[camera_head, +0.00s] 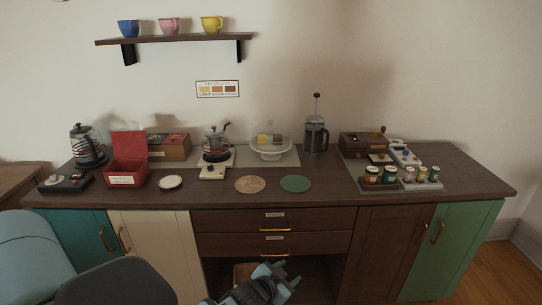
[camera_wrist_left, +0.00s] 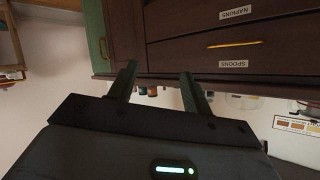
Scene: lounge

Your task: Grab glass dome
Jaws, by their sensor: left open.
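The clear glass dome (camera_head: 270,139) sits on a white footed stand (camera_head: 270,153) at the back middle of the counter, with small brown and yellow pieces under it. My left gripper (camera_head: 280,274) is low in front of the drawers, well below and apart from the dome. In the left wrist view its two dark fingers (camera_wrist_left: 158,88) are spread with nothing between them. My right gripper is not in view.
A cork mat (camera_head: 250,184) and a green mat (camera_head: 295,184) lie in front. Jars (camera_head: 389,174) stand at right.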

